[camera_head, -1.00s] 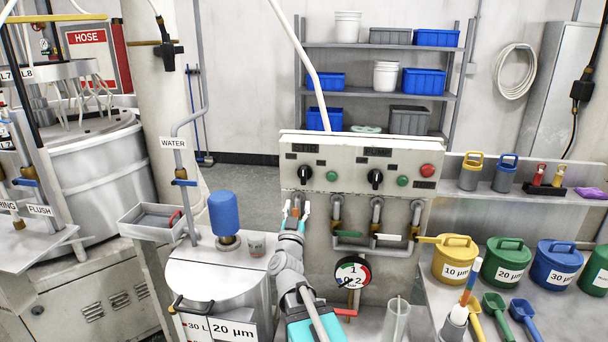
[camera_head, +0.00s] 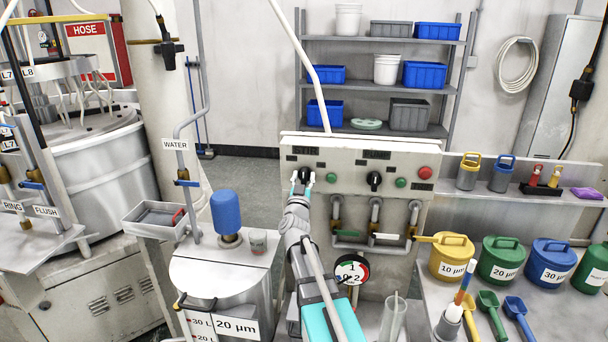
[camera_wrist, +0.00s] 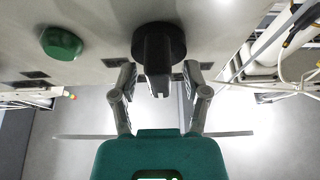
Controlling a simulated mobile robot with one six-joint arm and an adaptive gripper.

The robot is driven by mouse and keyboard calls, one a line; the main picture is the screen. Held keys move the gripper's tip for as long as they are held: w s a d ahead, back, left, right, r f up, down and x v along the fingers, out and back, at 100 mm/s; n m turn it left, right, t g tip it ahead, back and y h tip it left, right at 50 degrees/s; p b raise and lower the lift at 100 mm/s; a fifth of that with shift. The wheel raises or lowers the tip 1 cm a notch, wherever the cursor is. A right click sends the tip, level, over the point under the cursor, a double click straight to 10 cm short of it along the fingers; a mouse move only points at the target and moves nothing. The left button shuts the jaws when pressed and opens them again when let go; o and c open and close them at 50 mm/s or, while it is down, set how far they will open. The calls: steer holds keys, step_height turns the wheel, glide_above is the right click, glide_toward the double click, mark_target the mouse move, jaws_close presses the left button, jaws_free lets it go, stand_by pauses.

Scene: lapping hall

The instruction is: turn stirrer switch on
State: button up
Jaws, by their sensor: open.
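The stirrer switch, a black rotary knob (camera_head: 304,174), is at the left of the grey control panel (camera_head: 350,203), under a dark label that appears to begin with "STI". It shows large in the wrist view (camera_wrist: 158,42), with its handle bar pointing toward the camera's lower side. My gripper (camera_head: 302,184) is at the knob and hides part of it in the head view. In the wrist view my gripper (camera_wrist: 160,78) is open, one finger on each side of the handle bar, with gaps visible.
A green button (camera_wrist: 62,43) is beside the knob. A second black knob (camera_head: 374,179), another green button (camera_head: 401,183) and a red button (camera_head: 424,173) are farther right. Pipes with valves (camera_head: 376,215) are below. A blue-topped motor (camera_head: 225,212) stands left.

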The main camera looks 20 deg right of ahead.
steer(key=shift+w+d, duration=0.1)
jaws_close()
stand_by(0.4)
steer(key=shift+r+m+g+h, duration=0.1)
steer(key=shift+m+g+h, duration=0.2)
steer(key=shift+m, duration=0.3)
steer(key=m+g+h, duration=0.1)
steer(key=m, duration=0.2)
steer(key=m+g+h+p, duration=0.1)
steer(key=m, duration=0.1)
steer(key=m+g, duration=0.1)
steer(key=m, duration=0.2)
steer(key=shift+d+m+h, duration=0.1)
steer(key=shift+m+h, duration=0.2)
steer(key=shift+h, duration=0.1)
steer(key=m+g+p, duration=0.1)
steer(key=m+g, duration=0.1)
steer(key=m, duration=0.2)
steer(key=shift+p, duration=0.35)
steer(key=shift+d+m+g+p, duration=0.1)
steer(key=shift+m+g+p, duration=0.25)
steer(key=shift+m+g, duration=0.65)
steer(key=shift+m+t, duration=0.3)
steer(key=shift+m, duration=0.1)
